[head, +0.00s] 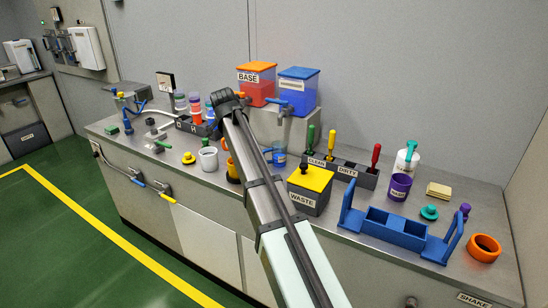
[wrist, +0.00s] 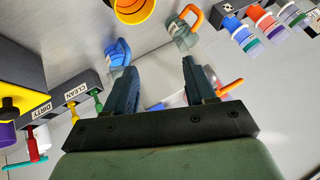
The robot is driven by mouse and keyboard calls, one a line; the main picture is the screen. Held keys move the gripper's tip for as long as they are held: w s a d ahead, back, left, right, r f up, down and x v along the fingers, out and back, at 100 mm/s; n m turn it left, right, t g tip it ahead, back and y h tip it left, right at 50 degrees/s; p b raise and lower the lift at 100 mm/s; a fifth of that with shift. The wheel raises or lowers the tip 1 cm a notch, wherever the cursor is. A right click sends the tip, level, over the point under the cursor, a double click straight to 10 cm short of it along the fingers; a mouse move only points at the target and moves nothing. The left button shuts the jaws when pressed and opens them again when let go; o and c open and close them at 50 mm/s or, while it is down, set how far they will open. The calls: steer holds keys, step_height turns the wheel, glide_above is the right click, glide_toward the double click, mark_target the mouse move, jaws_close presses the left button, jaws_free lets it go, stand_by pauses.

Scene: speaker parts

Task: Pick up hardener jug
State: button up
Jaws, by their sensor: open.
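A small clear jug with blue on it stands below the blue tap in the head view (head: 279,156), and it matches the blue-handled jug in the wrist view (wrist: 117,55). I take it as the hardener jug, but I read no label on it. A similar jug with an orange handle (wrist: 181,34) stands to its right in the wrist view. My gripper (wrist: 158,78) is open and empty. In the wrist view both jugs lie beyond the fingertips, the blue one toward the left finger. My arm hides the fingers in the head view.
A red BASE tank (head: 256,82) and a blue-lidded tank (head: 298,92) stand on a raised stand. A grey WASTE box (head: 310,190) and the CLEAN/DIRTY tool rack (head: 345,172) stand to the right. A yellow-orange cup (wrist: 135,10) is near the jugs.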

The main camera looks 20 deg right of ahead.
steer(key=w+d+f+n+g, duration=0.2)
steer(key=w+d+n, duration=0.1)
steer(key=d, duration=0.5)
steer(key=w+d+f+n+g, duration=0.1)
steer(key=w+d+n+g, duration=0.2)
steer(key=d, duration=0.4)
steer(key=t, duration=0.1)
glide_above(272, 149)
step_height(272, 149, down, 8)
steer(key=shift+r, duration=0.1)
steer(key=shift+a+x, duration=0.15)
steer(key=shift+x, duration=1.2)
steer(key=shift+a+x, duration=0.1)
steer(key=shift+x, duration=1.25)
jaws_close()
